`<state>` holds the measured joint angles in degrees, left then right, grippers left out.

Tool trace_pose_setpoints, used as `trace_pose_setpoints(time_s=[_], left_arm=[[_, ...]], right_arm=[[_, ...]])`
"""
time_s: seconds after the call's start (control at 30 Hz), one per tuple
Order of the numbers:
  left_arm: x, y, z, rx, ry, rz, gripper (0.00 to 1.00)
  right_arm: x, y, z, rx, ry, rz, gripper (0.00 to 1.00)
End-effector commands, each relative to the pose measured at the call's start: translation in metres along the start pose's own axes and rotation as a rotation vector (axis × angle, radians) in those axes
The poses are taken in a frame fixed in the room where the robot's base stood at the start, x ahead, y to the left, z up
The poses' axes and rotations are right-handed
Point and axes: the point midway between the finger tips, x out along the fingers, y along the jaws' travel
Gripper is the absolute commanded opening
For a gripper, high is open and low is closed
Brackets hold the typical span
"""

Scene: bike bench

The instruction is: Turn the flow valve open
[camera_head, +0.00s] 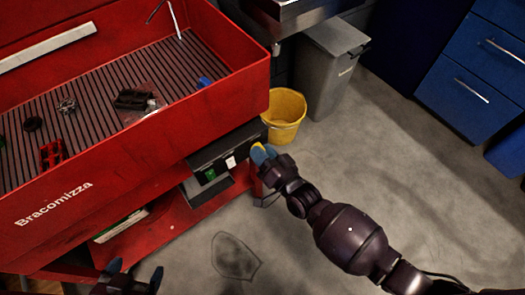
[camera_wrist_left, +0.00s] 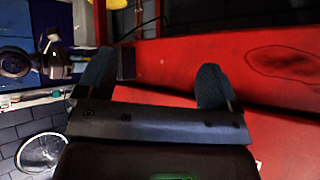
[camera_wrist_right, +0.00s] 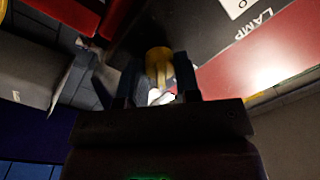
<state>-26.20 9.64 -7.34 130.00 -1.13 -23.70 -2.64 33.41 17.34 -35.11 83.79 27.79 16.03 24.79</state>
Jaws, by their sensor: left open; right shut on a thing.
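The flow valve shows as a yellow knob (camera_wrist_right: 158,64) in the right wrist view, at the edge of a dark panel. In the head view a bit of its yellow (camera_head: 258,146) shows at the right end of the black control box (camera_head: 225,147). My right gripper (camera_head: 265,155) is shut on the knob, its blue fingertips at the box's end. In the right wrist view, the gripper's fingers (camera_wrist_right: 160,88) stand on either side of the knob. My left gripper (camera_head: 133,276) is open and empty, low in front of the red bench; it also shows in the left wrist view (camera_wrist_left: 155,88).
The red wash bench (camera_head: 130,150) holds several small parts on its slatted tray. A yellow bucket (camera_head: 285,115) and a grey bin (camera_head: 325,70) stand behind the right gripper. The floor to the right is clear up to blue drawers (camera_head: 470,75).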

Motion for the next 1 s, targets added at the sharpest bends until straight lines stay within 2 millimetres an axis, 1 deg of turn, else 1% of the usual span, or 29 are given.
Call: trace_pose_setpoints(time_s=[0.1,0.4,0.63,1.0], left_arm=[[0.0006,0.0006,0.0032,0.006,-0.005,0.001,0.87],[-0.0003,0.0008,-0.001,0.018,0.008,0.002,0.87],[0.0002,0.001,0.0006,0.022,0.006,0.003,0.87],[0.0007,0.001,0.0001,0.023,0.007,0.003,0.87]], right_arm=[[-0.0003,0.0008,0.0018,0.09,0.004,0.001,0.07],[0.0001,0.0004,0.0009,0.248,0.013,0.003,0.07],[0.0004,0.0002,0.0003,0.3,0.017,0.003,0.07],[0.0006,-0.0001,-0.0002,0.309,0.018,0.003,0.07]])
